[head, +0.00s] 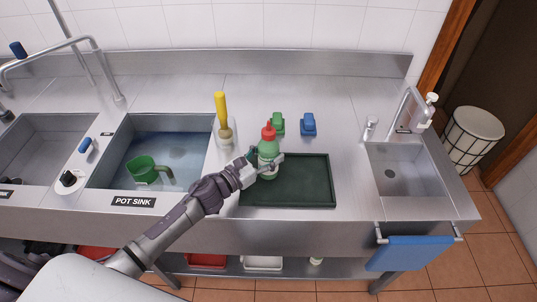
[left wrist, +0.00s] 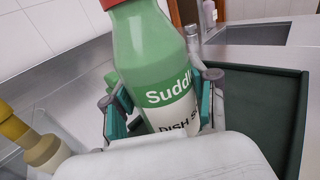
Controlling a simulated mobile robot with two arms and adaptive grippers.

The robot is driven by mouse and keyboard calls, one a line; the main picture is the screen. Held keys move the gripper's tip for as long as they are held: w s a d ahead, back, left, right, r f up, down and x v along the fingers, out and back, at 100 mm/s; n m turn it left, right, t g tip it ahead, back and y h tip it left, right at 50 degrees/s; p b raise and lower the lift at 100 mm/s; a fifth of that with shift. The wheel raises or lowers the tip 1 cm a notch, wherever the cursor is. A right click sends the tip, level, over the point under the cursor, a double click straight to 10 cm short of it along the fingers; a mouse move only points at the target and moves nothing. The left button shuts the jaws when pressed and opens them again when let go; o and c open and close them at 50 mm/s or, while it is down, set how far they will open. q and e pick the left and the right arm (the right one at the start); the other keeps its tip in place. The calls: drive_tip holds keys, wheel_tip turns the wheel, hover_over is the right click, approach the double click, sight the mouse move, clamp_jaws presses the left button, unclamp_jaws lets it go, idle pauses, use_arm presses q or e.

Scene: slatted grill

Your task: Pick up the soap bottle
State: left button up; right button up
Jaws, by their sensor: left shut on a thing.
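The soap bottle (head: 268,149) is green with a red cap and a white label. It stands upright at the back left of the dark green tray (head: 310,180); I cannot tell whether it touches the tray. My left gripper (head: 267,165) reaches in from the left and is shut on the bottle. In the left wrist view, the bottle (left wrist: 155,65) sits between the two fingers (left wrist: 160,108), with part of its label "DISH S" visible and its lower end hidden by the gripper. My right gripper is not in view.
A yellow-handled brush (head: 222,112) stands in a holder just left of the bottle. A green item (head: 278,124) and a blue item (head: 308,124) stand behind it. The pot sink (head: 165,140) holds water and a green jug (head: 147,169). A small sink (head: 405,175) is at right.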

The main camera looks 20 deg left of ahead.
sight(263, 146)
use_arm(q)
wheel_tip(263, 146, up, 5)
drive_tip(key=shift+f, duration=0.2)
drive_tip(key=s+d+r, duration=0.6)
drive_tip(key=d, duration=0.3)
drive_tip(key=shift+s+d+r+p, duration=0.2)
drive_tip(key=shift+s+r+p, duration=0.05)
drive_tip(key=shift+s+p, duration=0.15)
